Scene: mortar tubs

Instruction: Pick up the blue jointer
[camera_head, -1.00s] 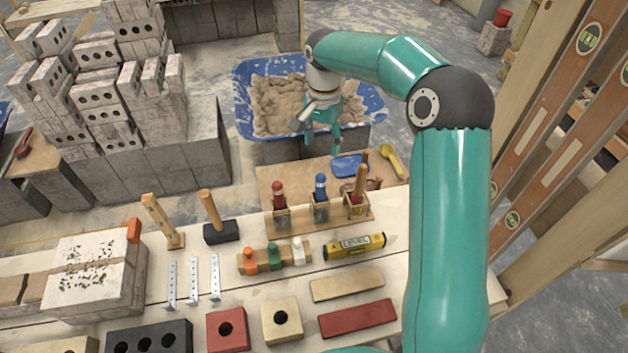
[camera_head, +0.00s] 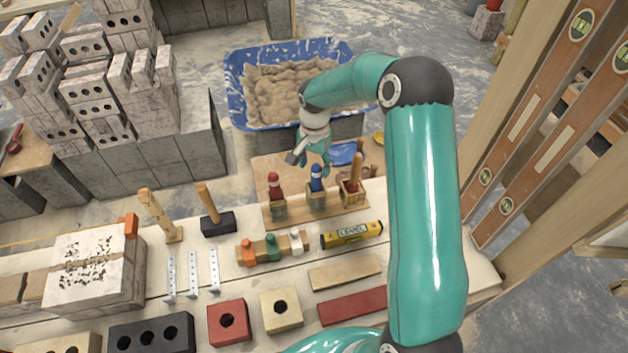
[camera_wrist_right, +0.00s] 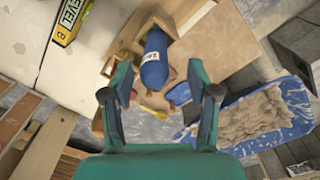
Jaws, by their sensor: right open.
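The blue jointer (camera_head: 317,179) stands upright in the middle slot of a small wooden rack (camera_head: 273,220), between a red-handled tool (camera_head: 275,185) and a wooden-handled tool (camera_head: 354,172). My right gripper (camera_head: 314,162) is open and empty, just above and behind the blue jointer's handle in the head view. In the right wrist view the jointer's blue handle (camera_wrist_right: 154,62) points between the two open fingers (camera_wrist_right: 160,76), with visible space on both sides. The jointer's lower part is hidden in its slot. My left gripper is not in view.
A yellow level (camera_head: 352,235) and a wooden block with coloured pegs (camera_head: 272,250) lie in front of the rack. A mallet (camera_head: 218,222) stands to the left. A blue tub of mortar (camera_head: 236,95) is behind the bench.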

